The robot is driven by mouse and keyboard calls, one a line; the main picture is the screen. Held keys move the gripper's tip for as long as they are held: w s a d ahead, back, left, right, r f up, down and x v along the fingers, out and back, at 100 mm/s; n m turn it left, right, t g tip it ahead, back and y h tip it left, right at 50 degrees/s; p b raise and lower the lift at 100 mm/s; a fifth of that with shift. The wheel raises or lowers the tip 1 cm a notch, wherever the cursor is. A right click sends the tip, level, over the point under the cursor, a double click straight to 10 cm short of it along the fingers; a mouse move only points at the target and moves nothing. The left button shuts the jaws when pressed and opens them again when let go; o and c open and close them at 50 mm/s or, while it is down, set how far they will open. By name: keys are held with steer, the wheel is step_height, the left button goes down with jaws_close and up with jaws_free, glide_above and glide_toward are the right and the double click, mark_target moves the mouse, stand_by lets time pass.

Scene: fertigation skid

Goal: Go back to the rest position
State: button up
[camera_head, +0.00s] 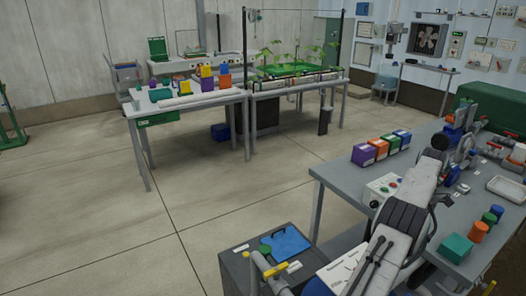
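My white and black arm reaches up from the bottom edge at the lower right, in front of the grey bench (335,178). Its white links meet at a thick black joint. Its far dark end, which may be my gripper (438,146), shows over the bench near the red and blue valves (460,142). The fingers cannot be made out, and I see nothing clearly held. The arm hides part of the bench top.
Several coloured boxes (363,154) and a control box (383,190) stand left of my arm. A teal block (455,248), coloured cylinders (478,231) and a white tray (507,188) lie right. A dark cabinet (240,272) is at front. Open floor (130,215) spreads left.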

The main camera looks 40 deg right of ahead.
steer(key=w+a+r+m, duration=0.1)
steer(key=w+a+r, duration=0.3)
steer(key=w, duration=0.3)
steer(key=w+a+r+m, duration=0.1)
steer(key=w+a+r, duration=0.3)
steer(key=w, duration=0.3)
steer(key=w+a+r+m, duration=0.1)
steer(key=w+a+r, duration=0.15)
steer(key=a, duration=0.35)
steer(key=w+a+r+m+t+h, duration=0.1)
steer(key=w+a+r, duration=0.1)
steer(key=w+a, duration=0.3)
steer(key=w+a+r+m, duration=0.1)
steer(key=w+a+r, duration=0.15)
steer(key=a, duration=0.55)
steer(key=s+a+m+t, duration=0.1)
steer(key=s+a+m, duration=0.15)
steer(key=a, duration=0.95)
steer(key=s+a+m+t, duration=0.1)
steer(key=s+a+m, duration=0.15)
steer(key=a, duration=0.95)
steer(key=s+a+f+m+y, duration=0.1)
steer(key=s+a+f, duration=0.3)
steer(key=s+a, duration=0.2)
steer(key=shift+s+f+t, duration=0.15)
steer(key=shift+s+t, duration=0.25)
steer(key=shift+s, duration=0.25)
